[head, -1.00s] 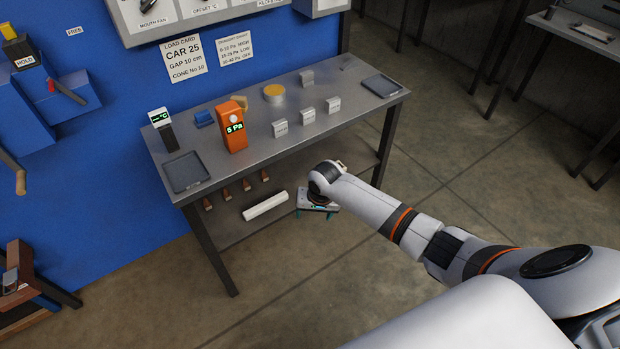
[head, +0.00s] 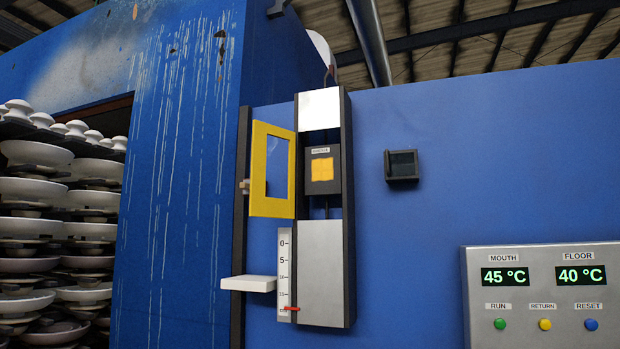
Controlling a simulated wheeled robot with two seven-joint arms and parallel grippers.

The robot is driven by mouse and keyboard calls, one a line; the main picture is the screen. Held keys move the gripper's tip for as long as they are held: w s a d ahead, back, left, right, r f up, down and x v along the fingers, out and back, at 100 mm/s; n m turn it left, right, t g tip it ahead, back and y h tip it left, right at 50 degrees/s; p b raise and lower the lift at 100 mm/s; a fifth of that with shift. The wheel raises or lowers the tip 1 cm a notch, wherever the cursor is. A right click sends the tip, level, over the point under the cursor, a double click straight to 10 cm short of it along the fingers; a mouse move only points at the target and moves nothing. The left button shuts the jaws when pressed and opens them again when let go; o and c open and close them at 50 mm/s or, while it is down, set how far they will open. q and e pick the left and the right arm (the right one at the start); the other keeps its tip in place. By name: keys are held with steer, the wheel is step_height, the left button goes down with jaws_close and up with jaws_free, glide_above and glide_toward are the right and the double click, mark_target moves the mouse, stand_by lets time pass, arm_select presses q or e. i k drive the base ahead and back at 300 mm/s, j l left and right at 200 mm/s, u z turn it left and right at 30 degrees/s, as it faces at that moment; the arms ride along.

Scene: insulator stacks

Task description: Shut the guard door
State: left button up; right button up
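The guard door looks to be the yellow frame (head: 258,172) with a see-through middle, on the blue wall in the head view. It stands open to the left of a dark recess holding an orange-yellow square pad (head: 322,170) with a small label above it. The pad is uncovered. A small tan knob or catch (head: 244,186) shows at the frame's left edge. I cannot tell exactly how far the door is swung out. Neither of my grippers is in this view.
Below the door are a white ledge (head: 249,283) and a scale with a red pointer (head: 291,308). A grey panel (head: 320,270) fills the lower column. A control box (head: 540,252) with displays and buttons is at right. Stacked white insulators (head: 38,188) stand at left.

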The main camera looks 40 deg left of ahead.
mark_target(261, 205)
steer(key=j+z, duration=0.35)
steer(key=j, duration=0.6)
steer(key=j+z, duration=0.35)
steer(key=j, duration=1.55)
steer(key=k+j, duration=0.15)
steer(key=j, duration=0.75)
steer(key=j+z, duration=0.1)
steer(key=j, duration=0.85)
steer(key=k, duration=0.05)
